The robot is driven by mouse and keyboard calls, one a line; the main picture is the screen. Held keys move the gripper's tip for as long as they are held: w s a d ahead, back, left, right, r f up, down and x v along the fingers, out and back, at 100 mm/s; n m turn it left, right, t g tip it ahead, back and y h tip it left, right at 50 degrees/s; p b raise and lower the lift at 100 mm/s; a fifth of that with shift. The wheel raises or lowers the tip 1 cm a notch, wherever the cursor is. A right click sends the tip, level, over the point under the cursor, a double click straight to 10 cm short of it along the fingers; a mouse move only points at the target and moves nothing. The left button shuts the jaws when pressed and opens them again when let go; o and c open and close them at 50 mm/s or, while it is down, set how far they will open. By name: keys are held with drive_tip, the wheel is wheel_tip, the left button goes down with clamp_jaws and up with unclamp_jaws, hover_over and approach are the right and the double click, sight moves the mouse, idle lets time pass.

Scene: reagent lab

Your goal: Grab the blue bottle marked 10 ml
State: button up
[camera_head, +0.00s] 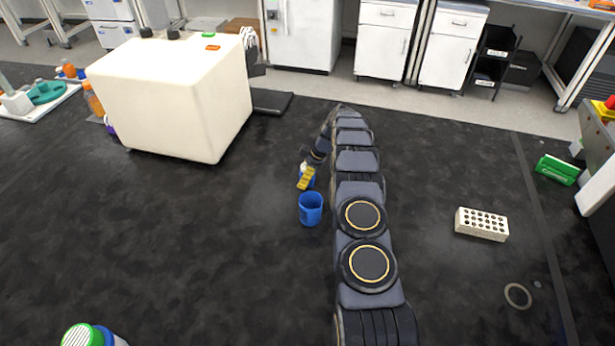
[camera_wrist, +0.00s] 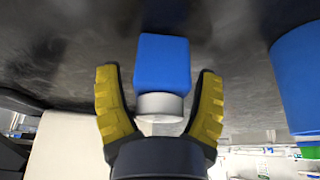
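A small blue bottle with a white cap (camera_wrist: 162,66) is between the two yellow fingers of my gripper (camera_wrist: 158,78) in the wrist view. A gap shows on each side of the bottle, so the fingers are open and not touching it. The bottle appears upside down in this view, cap towards the palm. In the head view my gripper (camera_head: 306,178) is at the middle of the bench, and a yellow finger hides most of the bottle. No 10 ml marking is readable.
A blue cup-like container (camera_head: 311,209) stands close to my gripper, and a large blue object shows at the right of the wrist view (camera_wrist: 300,80). A white box-shaped machine (camera_head: 175,95) is at left. A white holed rack (camera_head: 481,224) is at right. Bench between is mostly clear.

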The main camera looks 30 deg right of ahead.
drive_tip(key=c, duration=0.7)
drive_tip(key=shift+r, duration=0.15)
